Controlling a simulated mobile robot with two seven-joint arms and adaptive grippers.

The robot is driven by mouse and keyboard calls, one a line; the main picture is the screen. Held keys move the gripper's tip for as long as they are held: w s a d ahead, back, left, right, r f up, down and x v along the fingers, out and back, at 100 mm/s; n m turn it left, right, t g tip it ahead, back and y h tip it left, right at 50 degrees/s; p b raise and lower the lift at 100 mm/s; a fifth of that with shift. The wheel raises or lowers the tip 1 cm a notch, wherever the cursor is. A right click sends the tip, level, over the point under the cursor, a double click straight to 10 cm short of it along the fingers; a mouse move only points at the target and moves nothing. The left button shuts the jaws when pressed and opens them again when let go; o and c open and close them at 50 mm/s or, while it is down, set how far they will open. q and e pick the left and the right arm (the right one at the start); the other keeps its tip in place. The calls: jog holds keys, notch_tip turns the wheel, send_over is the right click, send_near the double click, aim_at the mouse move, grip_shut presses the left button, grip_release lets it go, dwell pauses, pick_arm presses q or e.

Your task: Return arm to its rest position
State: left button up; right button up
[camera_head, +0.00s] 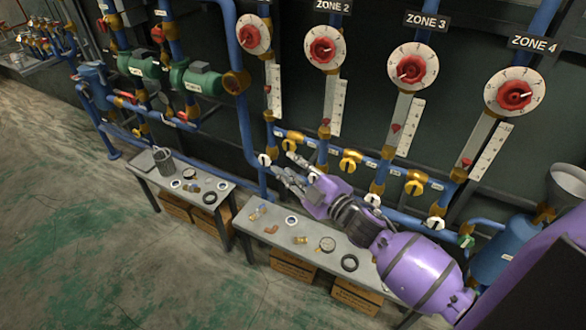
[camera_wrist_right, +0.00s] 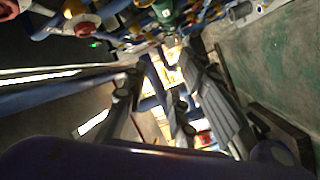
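My right arm reaches in from the lower right in the head view, purple with dark bands. Its grey right gripper (camera_head: 283,168) is in front of the blue pipes and small valves, above the back of the bench. The fingers are apart, and I see nothing held between them. In the right wrist view the right gripper (camera_wrist_right: 168,100) shows two dark fingers spread, with blue pipes and bright fittings beyond the gap. I cannot tell whether a finger touches a pipe. My left gripper is not in view.
A grey bench (camera_head: 245,226) with small parts and black rings stands below the arm. A second bench (camera_head: 222,184) holds a grey mug (camera_head: 164,161). Red zone dials (camera_head: 324,47) and yellow valves (camera_head: 350,160) line the wall. The green floor (camera_head: 110,260) at left is clear.

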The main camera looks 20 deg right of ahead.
jog(key=shift+s+f, duration=0.15)
jog(key=shift+f, duration=0.1)
dwell(0.4)
jog(key=s+f+m+g+h, duration=0.55)
jog(key=s+f+m, duration=0.45)
jog(key=s+f, duration=0.95)
jog(key=s+a+f+m+g, duration=0.1)
jog(key=s+f, duration=0.2)
jog(key=s, duration=0.5)
jog(key=s+a+f+m+g, duration=0.1)
jog(key=s+f+m+g, duration=0.1)
jog(key=s, duration=0.5)
jog(key=shift+s+f+p, duration=0.35)
jog(key=shift+f, duration=0.55)
